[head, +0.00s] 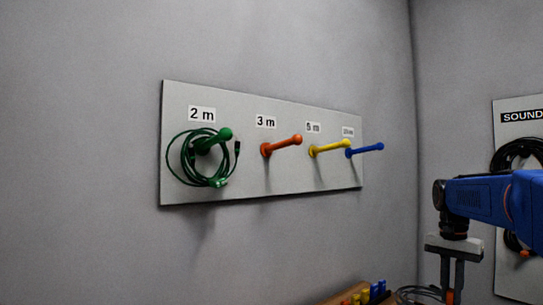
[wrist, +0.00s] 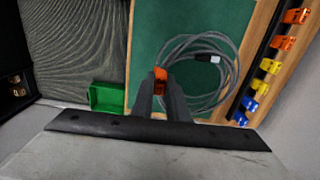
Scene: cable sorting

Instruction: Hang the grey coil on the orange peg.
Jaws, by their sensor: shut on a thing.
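The grey coil (wrist: 197,103) is a loose ring of cable with a pale plug, seen over a green mat in the wrist view. My gripper (wrist: 161,84) is shut on the left side of the coil, at an orange band. Part of the coil also shows in the head view (head: 416,292) beside my gripper (head: 451,296), at the bottom edge. I cannot tell how far the coil is above the mat. The orange peg (head: 283,146) sticks out from the wall board under the "3 m" label, bare, up and left of my gripper.
The pale board (head: 235,190) also bears a green peg (head: 213,141) with a green coil (head: 186,170), and bare yellow (head: 330,149) and blue (head: 365,150) pegs. A green tray (wrist: 107,98) and a row of coloured clips (wrist: 271,66) flank the mat (wrist: 190,20).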

